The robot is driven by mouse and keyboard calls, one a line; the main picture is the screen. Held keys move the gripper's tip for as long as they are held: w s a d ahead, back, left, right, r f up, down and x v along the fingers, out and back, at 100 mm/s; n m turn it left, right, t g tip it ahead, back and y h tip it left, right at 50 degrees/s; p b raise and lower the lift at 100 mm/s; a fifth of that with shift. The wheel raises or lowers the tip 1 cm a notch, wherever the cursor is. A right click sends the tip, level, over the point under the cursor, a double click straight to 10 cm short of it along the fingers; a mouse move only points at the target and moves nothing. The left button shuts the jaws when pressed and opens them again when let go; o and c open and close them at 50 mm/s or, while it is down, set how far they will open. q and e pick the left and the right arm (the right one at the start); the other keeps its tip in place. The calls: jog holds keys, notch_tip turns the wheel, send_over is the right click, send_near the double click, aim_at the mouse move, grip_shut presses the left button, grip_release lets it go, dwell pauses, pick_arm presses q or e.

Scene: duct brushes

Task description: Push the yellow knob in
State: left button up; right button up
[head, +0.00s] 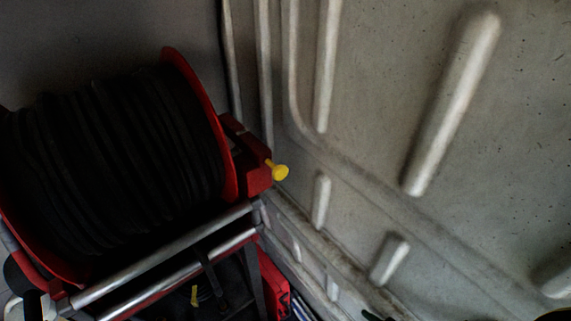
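The yellow knob (279,171) sticks out to the right from a red block (256,172) on the right side of a hose reel. A short yellow stem shows between the knob's head and the block. Nothing touches the knob. Neither of my grippers can be made out in the head view.
The reel (110,145) has red side discs and a thick winding of black hose. It rests on a frame with silver bars (165,255). A ribbed grey metal wall (370,90) stands close behind and right of the knob. Red and dark items lie low beneath the frame.

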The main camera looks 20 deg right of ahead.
jog(key=w+a+r+t+y+p, duration=0.1)
jog(key=w+a+r+t, duration=0.15)
jog(key=r, duration=0.65)
jog(key=w+a+r+t+y+p, duration=0.1)
jog(key=w+r, duration=0.2)
jog(key=r, duration=0.6)
jog(key=t+y, duration=0.2)
jog(key=t, duration=0.2)
send_near(282, 175)
jog(key=p+x, duration=0.3)
jog(key=x, duration=0.6)
